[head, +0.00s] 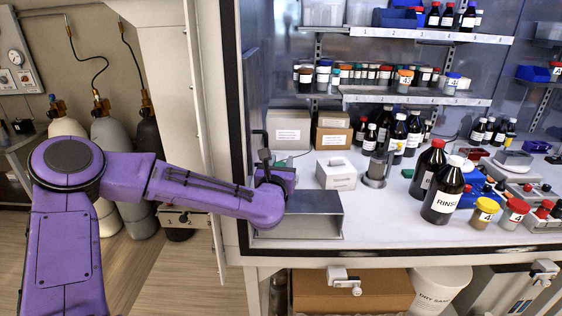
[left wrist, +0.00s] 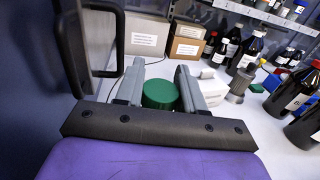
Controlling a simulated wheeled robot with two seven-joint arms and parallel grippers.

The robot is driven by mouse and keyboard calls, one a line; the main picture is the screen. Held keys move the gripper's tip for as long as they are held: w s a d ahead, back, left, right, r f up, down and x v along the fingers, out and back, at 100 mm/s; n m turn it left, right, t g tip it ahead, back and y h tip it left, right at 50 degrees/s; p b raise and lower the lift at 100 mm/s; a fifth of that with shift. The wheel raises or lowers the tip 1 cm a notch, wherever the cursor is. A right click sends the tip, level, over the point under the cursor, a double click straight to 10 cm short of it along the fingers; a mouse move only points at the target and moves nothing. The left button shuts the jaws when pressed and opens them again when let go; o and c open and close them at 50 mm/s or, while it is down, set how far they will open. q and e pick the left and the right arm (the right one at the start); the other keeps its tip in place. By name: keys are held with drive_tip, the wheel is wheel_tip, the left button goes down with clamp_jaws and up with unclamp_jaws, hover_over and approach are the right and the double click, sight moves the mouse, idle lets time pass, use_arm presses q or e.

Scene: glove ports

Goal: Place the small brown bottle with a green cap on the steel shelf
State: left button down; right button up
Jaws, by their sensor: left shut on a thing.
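My left gripper (head: 264,160) is inside the cabinet at the left end of the bench, just behind a low steel shelf (head: 318,202). In the left wrist view its two grey fingers (left wrist: 158,84) are shut on the small bottle with a green cap (left wrist: 160,95). Only the round green cap shows between the fingers; the brown body is hidden below it. In the head view my wrist hides the bottle and covers the left part of the steel shelf, whose bare top shows to the right. My right gripper is not in view.
A white box (head: 336,175) and a grey metal cylinder (head: 376,172) stand right of the gripper. Cardboard boxes (head: 333,138) stand behind. Large dark bottles (head: 442,192) stand further right. The cabinet's frame (head: 236,130) is close to my left arm. Some bench right of the steel shelf is clear.

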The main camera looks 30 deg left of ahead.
use_arm(q)
drive_tip(key=shift+s+f+b, duration=0.1)
drive_tip(key=shift+f+b, duration=0.1)
drive_tip(key=shift+b, duration=0.15)
drive_tip(key=c, duration=0.7)
unclamp_jaws()
drive_tip(key=shift+r+p, duration=0.3)
drive_tip(key=shift+s+d+f, duration=0.15)
drive_tip(key=shift+s+d, duration=0.05)
drive_tip(key=shift+s, duration=0.05)
drive_tip(key=b+v, duration=0.3)
drive_tip(key=v, duration=0.8)
drive_tip(key=shift+s+b, duration=0.2)
drive_tip(key=shift+b, duration=0.15)
